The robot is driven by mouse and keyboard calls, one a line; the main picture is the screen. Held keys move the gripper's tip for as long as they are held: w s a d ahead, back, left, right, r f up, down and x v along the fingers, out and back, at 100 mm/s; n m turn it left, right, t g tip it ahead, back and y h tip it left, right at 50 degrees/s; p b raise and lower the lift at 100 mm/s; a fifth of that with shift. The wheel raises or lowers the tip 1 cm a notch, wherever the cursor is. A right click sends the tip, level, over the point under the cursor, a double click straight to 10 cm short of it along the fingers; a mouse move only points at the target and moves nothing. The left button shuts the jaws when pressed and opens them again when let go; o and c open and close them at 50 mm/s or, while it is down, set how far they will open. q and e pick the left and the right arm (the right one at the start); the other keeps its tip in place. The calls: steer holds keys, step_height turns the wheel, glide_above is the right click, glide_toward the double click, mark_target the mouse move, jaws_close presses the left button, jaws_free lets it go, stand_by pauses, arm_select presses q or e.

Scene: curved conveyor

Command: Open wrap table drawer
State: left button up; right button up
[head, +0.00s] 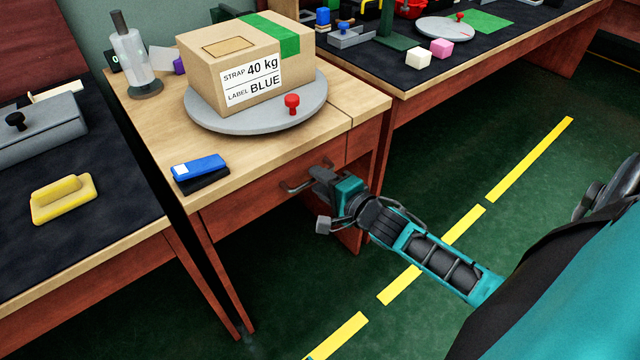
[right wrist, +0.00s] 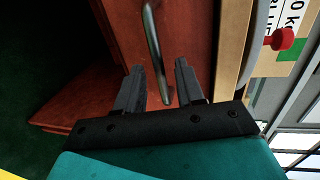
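The wrap table (head: 165,115) has a light wood top and a red-brown drawer front (head: 250,208) below it. The drawer looks shut, its front flush under the top. A curved metal handle (head: 293,188) sticks out from the drawer front; it also shows in the right wrist view (right wrist: 154,42). My right gripper (head: 314,180) is at the handle's right part. In the right wrist view my right gripper (right wrist: 159,80) is open, its two dark fingers apart, with the handle's end between them and gaps at both sides. My left gripper is not in view.
On the wrap table a cardboard box (head: 240,70) sits on a grey turntable (head: 200,112) with a red knob (head: 292,103). A blue device (head: 200,167) lies near the front edge. A dark-topped table (head: 100,240) stands at left. Green floor (head: 530,230) is open at right.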

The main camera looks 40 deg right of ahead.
steer(key=shift+w, duration=0.3)
steer(key=shift+c, duration=0.3)
jaws_close()
